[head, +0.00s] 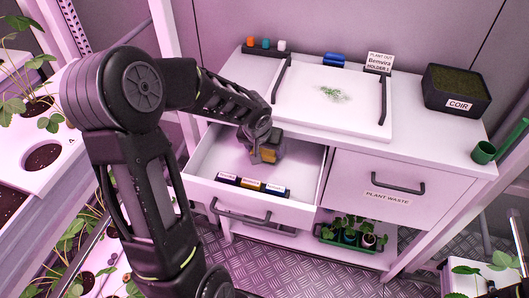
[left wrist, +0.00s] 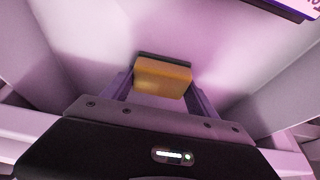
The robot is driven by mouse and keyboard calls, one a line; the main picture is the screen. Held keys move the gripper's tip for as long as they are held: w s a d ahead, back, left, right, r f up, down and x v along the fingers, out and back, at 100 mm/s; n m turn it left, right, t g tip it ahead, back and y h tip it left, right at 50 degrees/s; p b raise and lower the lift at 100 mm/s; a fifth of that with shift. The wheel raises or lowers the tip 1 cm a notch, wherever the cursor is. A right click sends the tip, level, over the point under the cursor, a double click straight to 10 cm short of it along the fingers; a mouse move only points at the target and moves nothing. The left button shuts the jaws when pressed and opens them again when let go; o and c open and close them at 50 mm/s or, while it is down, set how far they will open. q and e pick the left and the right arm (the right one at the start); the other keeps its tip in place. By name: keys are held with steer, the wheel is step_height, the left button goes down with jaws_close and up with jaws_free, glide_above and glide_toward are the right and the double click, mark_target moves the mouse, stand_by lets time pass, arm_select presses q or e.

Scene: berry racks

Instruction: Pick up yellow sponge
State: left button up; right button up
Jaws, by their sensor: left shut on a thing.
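The yellow sponge (left wrist: 163,78) has a dark layer along one side. In the left wrist view it sits between the two fingers of my left gripper (left wrist: 160,92), which is shut on it. In the head view the left gripper (head: 264,150) is inside the open left drawer (head: 203,177), and the sponge (head: 268,154) shows partly below it. The gripper hides part of the sponge. I cannot tell whether the sponge touches the drawer floor. My right gripper is not in view.
A row of small dark, orange and blue items (head: 253,186) lies at the drawer's front. The right drawer, labelled PLANT WASTE (head: 388,187), is shut. Plant racks stand left.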

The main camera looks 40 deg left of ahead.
arm_select(q)
steer(key=shift+r, duration=0.1)
steer(key=shift+r, duration=0.5)
steer(key=s, duration=0.1)
steer(key=s+d+b, duration=0.1)
steer(key=s, duration=0.1)
steer(key=shift+f, duration=0.1)
steer(key=shift+v, duration=0.85)
step_height(320, 180, up, 12)
steer(key=shift+r+p, duration=0.2)
steer(key=shift+p, duration=0.2)
steer(key=shift+s, duration=0.1)
